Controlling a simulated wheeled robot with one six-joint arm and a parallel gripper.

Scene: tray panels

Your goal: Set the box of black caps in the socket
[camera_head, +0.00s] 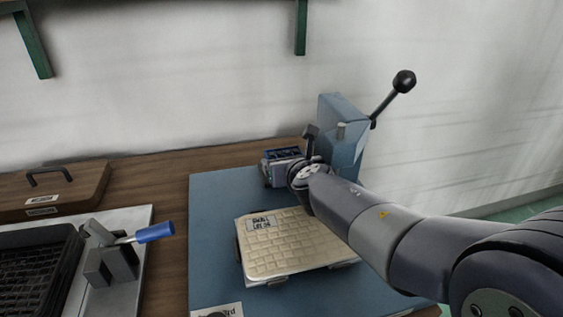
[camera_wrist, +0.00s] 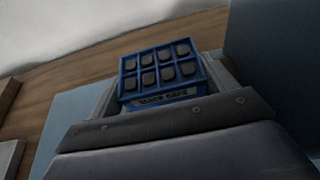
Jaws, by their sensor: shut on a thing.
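The box of black caps (camera_head: 284,152) is a small blue compartmented box. In the wrist view the box (camera_wrist: 160,77) shows several black round caps in its cells and a label reading "BLACK CAPS" on its near side. My gripper (camera_head: 281,168) is shut on the box, with one finger at each side of it in the wrist view (camera_wrist: 165,84). The box is at the back of the blue mat, left of the blue press. Its underside is hidden, so I cannot tell whether it touches the mat. I cannot make out the socket.
A cream gridded panel (camera_head: 288,250) with a label lies on the blue mat (camera_head: 213,222). The blue lever press (camera_head: 342,112) stands close right of my gripper. At left are a blue-handled clamp (camera_head: 118,250), a black crate (camera_head: 40,232) and a wooden lid (camera_head: 85,187).

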